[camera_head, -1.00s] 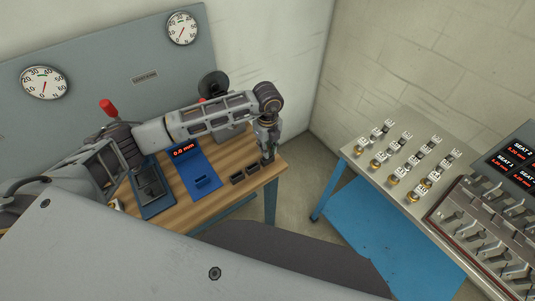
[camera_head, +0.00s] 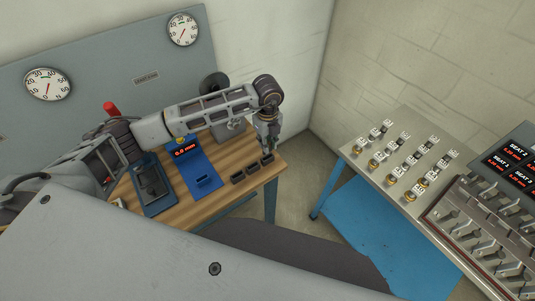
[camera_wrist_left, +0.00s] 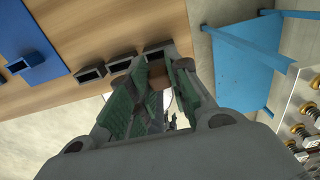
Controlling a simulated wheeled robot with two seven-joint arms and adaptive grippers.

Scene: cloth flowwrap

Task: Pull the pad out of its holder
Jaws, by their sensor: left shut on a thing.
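My left gripper (camera_head: 269,148) is over the right end of a row of three small dark holders, at the right edge of the wooden bench. In the left wrist view its green-lined fingers (camera_wrist_left: 152,92) are shut on a small brown pad (camera_wrist_left: 158,74). The pad is right by the rightmost holder (camera_wrist_left: 158,48); I cannot tell whether any of it is still inside. The middle holder (camera_wrist_left: 122,63) and the left holder (camera_wrist_left: 90,73) stand beside it. In the head view the pad is too small to make out. My right gripper is not in view.
A blue stand with a display (camera_head: 185,150) and a dark blue tray (camera_head: 152,190) are left of the holders on the bench (camera_head: 215,205). A metal table (camera_head: 385,180) with several small brass-based parts stands to the right, across a floor gap.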

